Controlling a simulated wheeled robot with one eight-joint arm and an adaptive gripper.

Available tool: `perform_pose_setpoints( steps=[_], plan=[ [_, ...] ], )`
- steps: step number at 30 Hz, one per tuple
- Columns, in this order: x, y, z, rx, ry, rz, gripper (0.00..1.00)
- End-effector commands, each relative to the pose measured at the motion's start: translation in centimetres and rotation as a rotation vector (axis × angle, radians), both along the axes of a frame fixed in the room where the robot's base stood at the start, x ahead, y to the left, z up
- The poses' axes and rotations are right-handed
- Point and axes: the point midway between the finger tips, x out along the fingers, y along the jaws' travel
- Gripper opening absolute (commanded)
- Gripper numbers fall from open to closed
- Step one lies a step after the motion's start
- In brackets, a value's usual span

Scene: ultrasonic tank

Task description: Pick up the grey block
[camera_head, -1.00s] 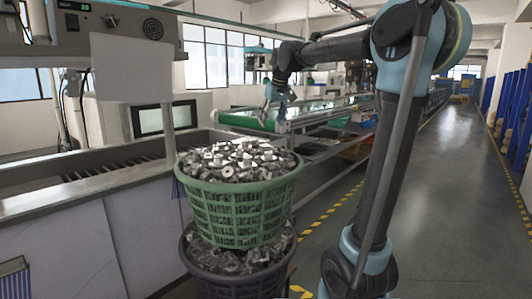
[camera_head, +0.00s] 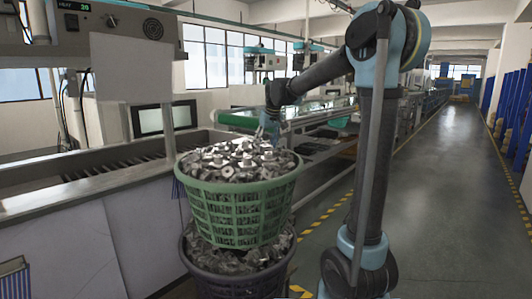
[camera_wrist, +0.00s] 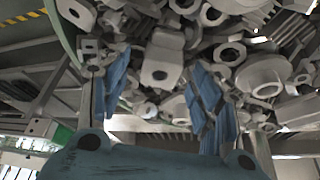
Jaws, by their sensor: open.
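Many grey metal parts (camera_head: 238,160) fill the green basket (camera_head: 240,213), and I cannot tell for sure which one is the grey block. In the wrist view a grey blocky piece with a round hole (camera_wrist: 162,66) lies beyond and between the two blue fingers. My gripper (camera_head: 264,133) is above the back right of the basket in the head view. It is open, with no part seen held between its fingers in the wrist view (camera_wrist: 160,75). Whether the fingertips touch any part is unclear.
A dark basket (camera_head: 232,285) with more metal parts stands under the green one. A metal tank (camera_head: 75,195) with a control panel (camera_head: 115,28) is at the left. A conveyor line (camera_head: 310,120) runs behind the baskets. The floor aisle (camera_head: 450,170) at the right is clear.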

Motion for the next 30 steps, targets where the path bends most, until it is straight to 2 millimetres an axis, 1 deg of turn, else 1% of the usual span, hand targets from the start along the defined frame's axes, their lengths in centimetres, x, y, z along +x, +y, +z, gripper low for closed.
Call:
perform_pose_setpoints(
  steps=[3, 10, 11, 12, 14, 15, 17, 26, 30],
  plan=[
    [0.2, 0.1, -0.6, 0.000, 0.000, 0.000, 0.58],
    [0.2, 0.1, -0.7, 0.000, 0.000, 0.000, 0.58],
    [0.2, 0.1, -0.7, 0.000, 0.000, 0.000, 0.52],
    [0.2, 0.1, -0.7, 0.000, 0.000, 0.000, 0.42],
    [0.2, 0.1, -0.7, 0.000, 0.000, 0.000, 0.29],
    [0.2, 0.1, -0.7, 0.000, 0.000, 0.000, 0.20],
    [0.2, 0.1, -0.7, 0.000, 0.000, 0.000, 0.07],
    [0.2, 0.1, -0.6, 0.000, 0.000, 0.000, 0.07],
    [0.3, 0.1, 0.3, 0.000, 0.000, 0.000, 0.07]
  ],
)
